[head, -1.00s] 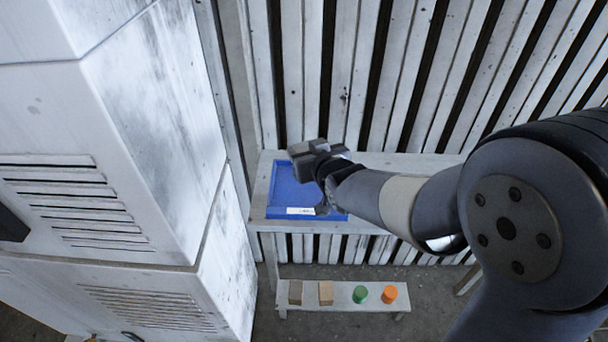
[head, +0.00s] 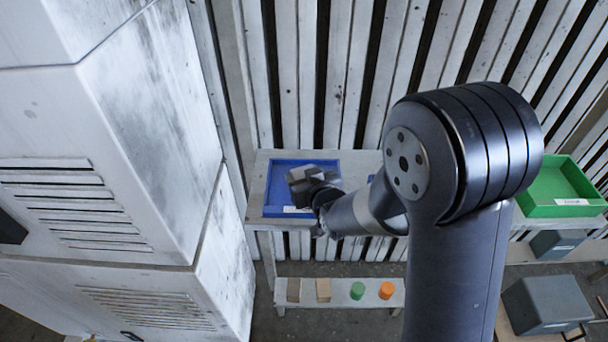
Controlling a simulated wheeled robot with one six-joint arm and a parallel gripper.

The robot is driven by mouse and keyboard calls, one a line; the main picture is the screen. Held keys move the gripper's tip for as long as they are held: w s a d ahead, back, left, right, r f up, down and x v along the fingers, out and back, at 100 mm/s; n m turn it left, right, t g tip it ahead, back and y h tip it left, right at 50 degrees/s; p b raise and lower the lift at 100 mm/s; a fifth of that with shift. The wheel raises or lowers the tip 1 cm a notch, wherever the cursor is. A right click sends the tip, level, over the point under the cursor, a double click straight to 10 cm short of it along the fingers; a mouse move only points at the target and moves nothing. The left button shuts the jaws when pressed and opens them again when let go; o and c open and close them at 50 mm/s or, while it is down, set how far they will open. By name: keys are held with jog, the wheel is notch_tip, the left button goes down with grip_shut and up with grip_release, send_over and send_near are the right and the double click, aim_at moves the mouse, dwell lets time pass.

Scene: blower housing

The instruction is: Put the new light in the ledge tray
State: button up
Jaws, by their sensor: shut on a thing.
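A blue tray (head: 276,188) with a white label on its front wall stands on a pale wooden ledge (head: 256,190) against the slatted wall. My gripper (head: 303,184) is over the blue tray and covers much of its middle and right part. Its fingertips point down, away from the camera. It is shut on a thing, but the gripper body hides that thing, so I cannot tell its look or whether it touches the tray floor. I cannot make out the new light in this view.
A low shelf (head: 340,286) below holds two tan blocks (head: 308,290), a green cylinder (head: 357,290) and an orange one (head: 386,290). A green tray (head: 541,190) and grey boxes (head: 548,303) stand at right. A tall white housing (head: 150,130) fills the left.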

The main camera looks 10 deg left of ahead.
jog(key=shift+f, duration=0.15)
jog(key=o, duration=1)
jog(key=shift+r, duration=0.25)
jog(key=shift+s+d, duration=0.15)
jog(key=shift+s, duration=0.05)
jog(key=b+v, duration=0.1)
jog(key=v, duration=1)
jog(key=shift+s+d, duration=0.15)
jog(key=shift+s, duration=0.05)
jog(key=shift+w, duration=0.1)
